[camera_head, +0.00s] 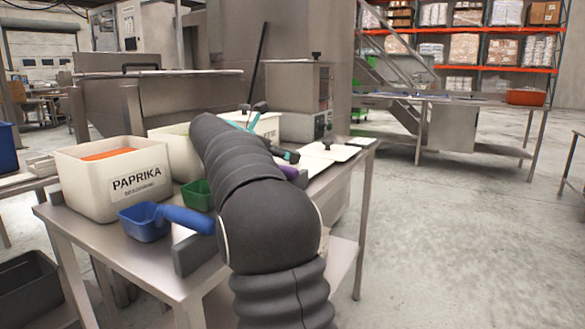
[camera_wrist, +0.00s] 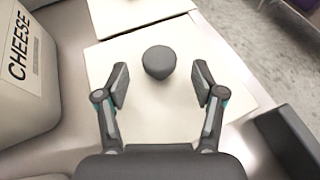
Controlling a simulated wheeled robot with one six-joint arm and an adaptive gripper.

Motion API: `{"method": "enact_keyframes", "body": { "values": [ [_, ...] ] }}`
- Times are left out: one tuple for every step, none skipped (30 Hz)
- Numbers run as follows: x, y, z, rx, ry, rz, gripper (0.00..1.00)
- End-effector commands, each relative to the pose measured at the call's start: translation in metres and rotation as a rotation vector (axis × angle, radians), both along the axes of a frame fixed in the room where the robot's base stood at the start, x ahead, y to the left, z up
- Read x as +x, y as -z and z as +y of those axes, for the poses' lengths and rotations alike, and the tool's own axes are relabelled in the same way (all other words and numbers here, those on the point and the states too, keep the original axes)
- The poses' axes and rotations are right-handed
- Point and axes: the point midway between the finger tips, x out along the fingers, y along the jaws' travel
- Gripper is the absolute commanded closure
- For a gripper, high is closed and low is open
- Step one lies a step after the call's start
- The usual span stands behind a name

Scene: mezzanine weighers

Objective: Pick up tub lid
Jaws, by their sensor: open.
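The tub lid (camera_wrist: 150,105) is a flat cream square with a dark round knob (camera_wrist: 159,62) in its middle. It lies on the steel table. In the wrist view my gripper (camera_wrist: 161,82) is open above the lid, one finger on each side of the knob and slightly short of it, with gaps on both sides. In the head view the lid (camera_head: 318,160) shows past my arm, which hides part of it. My gripper (camera_head: 277,132) shows there as teal and dark fingers beyond the arm.
A cream tub marked PAPRIKA (camera_head: 112,182), a blue scoop (camera_head: 146,222) and a green scoop (camera_head: 197,195) stand on the table (camera_head: 130,262). A tub marked CHEESE (camera_wrist: 28,85) is left of the lid. Another cream panel (camera_wrist: 135,12) lies beyond it. A dark block (camera_wrist: 288,140) is at right.

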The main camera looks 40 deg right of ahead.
Motion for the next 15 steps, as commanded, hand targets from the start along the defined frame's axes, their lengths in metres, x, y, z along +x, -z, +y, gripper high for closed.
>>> {"method": "enact_keyframes", "body": {
  "values": [
    [0.000,0.004,-0.009,0.000,0.002,0.001,0.32],
    [-0.001,0.006,-0.013,0.000,0.003,0.001,0.32],
    [0.000,0.008,-0.018,0.000,0.003,0.001,0.32],
    [0.000,0.009,-0.021,0.000,0.001,0.000,0.32],
    [0.000,0.010,-0.023,0.000,0.001,0.000,0.32],
    [0.000,0.011,-0.026,0.000,0.001,0.000,0.32],
    [0.000,0.012,-0.028,0.000,0.001,0.000,0.32],
    [0.000,0.012,-0.029,0.000,0.001,0.000,0.32],
    [0.000,0.012,-0.030,0.000,0.000,0.000,0.32],
    [0.000,0.013,-0.031,0.000,0.000,0.000,0.32],
    [0.000,0.013,-0.031,0.000,-0.001,0.000,0.32],
    [0.000,0.013,-0.031,0.000,-0.001,0.000,0.32],
    [0.000,0.013,-0.031,0.000,-0.001,0.000,0.32],
    [0.000,0.012,-0.031,0.000,-0.001,0.000,0.32],
    [0.000,0.012,-0.031,0.000,-0.001,0.000,0.32]
  ]
}}
